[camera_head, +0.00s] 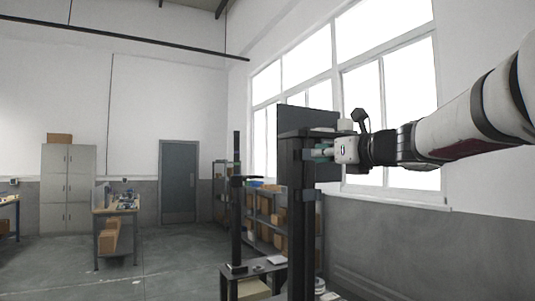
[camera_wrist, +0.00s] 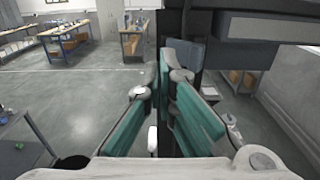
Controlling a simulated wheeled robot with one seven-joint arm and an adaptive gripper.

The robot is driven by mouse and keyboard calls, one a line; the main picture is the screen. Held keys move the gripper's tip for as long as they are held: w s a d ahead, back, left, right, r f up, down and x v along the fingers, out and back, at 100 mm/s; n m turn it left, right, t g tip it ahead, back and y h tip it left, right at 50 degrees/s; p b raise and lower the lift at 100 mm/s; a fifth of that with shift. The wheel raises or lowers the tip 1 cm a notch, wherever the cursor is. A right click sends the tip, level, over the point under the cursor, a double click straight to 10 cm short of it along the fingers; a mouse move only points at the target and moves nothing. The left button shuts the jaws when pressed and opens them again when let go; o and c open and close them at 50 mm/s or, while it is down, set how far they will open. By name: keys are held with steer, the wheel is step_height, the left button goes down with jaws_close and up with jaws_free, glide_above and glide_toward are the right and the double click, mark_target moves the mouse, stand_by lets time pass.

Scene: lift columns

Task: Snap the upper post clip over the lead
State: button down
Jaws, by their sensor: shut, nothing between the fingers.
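A tall black post (camera_head: 295,215) stands right of centre in the head view. It also shows as a dark upright in the wrist view (camera_wrist: 171,22). My gripper (camera_head: 318,153) reaches in from the right at the post's upper part, its fingertips at or very near a small grey part on the post. In the wrist view my gripper's teal fingers (camera_wrist: 170,72) are shut with nothing between them. A blue-grey block (camera_wrist: 190,54) lies just beyond the fingertips; I cannot tell whether it is the clip or whether they touch. I cannot make out the lead.
A dark panel (camera_head: 308,118) rises behind the post's top. A second, thinner black post (camera_head: 236,220) stands to the left on a low table (camera_head: 262,271). Shelves with boxes (camera_head: 267,222) are behind. A wide grey beam (camera_wrist: 265,29) crosses the wrist view's upper right. Floor on the left is open.

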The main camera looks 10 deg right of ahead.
steer(key=shift+w+d, duration=0.3)
steer(key=shift+d, duration=0.6)
steer(key=shift+w+d, duration=0.3)
steer(key=shift+d, duration=0.6)
steer(key=shift+w+a, duration=0.15)
steer(key=shift+w, duration=0.25)
steer(key=shift+w+a, duration=0.15)
steer(key=shift+w, duration=0.45)
steer(key=p+v, duration=0.1)
steer(key=v, duration=0.6)
